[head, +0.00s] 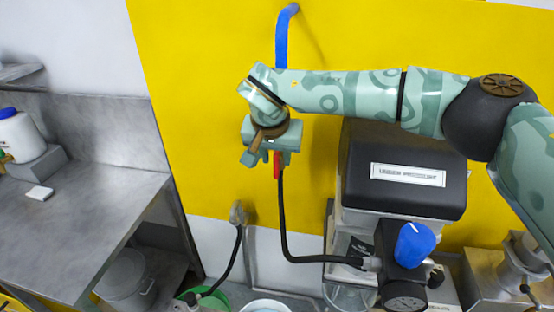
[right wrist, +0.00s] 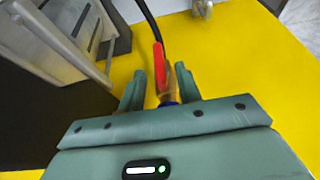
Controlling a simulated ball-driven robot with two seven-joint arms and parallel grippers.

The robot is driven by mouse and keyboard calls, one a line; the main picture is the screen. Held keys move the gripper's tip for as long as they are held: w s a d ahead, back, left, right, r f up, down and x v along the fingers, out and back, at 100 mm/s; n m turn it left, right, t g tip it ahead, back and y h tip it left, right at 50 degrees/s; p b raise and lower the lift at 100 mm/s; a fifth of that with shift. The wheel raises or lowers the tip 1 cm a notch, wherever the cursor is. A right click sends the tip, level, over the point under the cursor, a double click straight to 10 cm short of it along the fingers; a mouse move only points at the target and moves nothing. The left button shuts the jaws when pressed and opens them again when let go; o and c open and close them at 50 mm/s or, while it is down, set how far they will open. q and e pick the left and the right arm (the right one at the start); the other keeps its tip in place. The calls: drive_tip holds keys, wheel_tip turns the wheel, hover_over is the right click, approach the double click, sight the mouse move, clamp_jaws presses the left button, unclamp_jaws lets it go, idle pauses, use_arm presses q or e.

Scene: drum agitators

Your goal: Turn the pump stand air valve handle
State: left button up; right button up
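The air valve's red handle (head: 277,166) shows just below my right gripper (head: 268,156), in front of the yellow wall panel. In the right wrist view the red handle (right wrist: 159,68) stands between the two fingers of my right gripper (right wrist: 158,84). Yellow gaps show on both sides of the handle, so the fingers are open and apart from it. A brass valve body (right wrist: 167,92) shows behind the handle, partly hidden by the gripper. A black hose (head: 283,215) runs down from the valve. My left gripper is not in view.
A blue pipe (head: 282,38) runs down the yellow panel (head: 205,90) to behind my right arm. A black-topped pump unit (head: 400,190) with a blue knob (head: 414,245) and a gauge (head: 404,298) stands close by on the right. A steel bench (head: 90,215) is on the left.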

sight(279, 164)
drive_tip(key=shift+x, duration=1.75)
clamp_jaws()
drive_tip(key=y+b, duration=0.2)
drive_tip(key=b, duration=0.1)
drive_tip(key=m+t+y+b, duration=0.1)
drive_tip(key=y+b, duration=0.1)
drive_tip(key=b, duration=0.1)
drive_tip(key=shift+d+f, duration=0.25)
drive_tip(key=shift+f, duration=0.15)
drive_tip(key=shift+s+r+y+b, duration=0.1)
drive_tip(key=shift+r+y+b, duration=0.15)
drive_tip(key=shift+y+b, duration=0.25)
drive_tip(key=shift+a+r, duration=0.1)
drive_tip(key=shift+r, duration=0.1)
unclamp_jaws()
drive_tip(key=b+v, duration=0.1)
drive_tip(key=v, duration=1.5)
drive_tip(key=shift+s, duration=0.2)
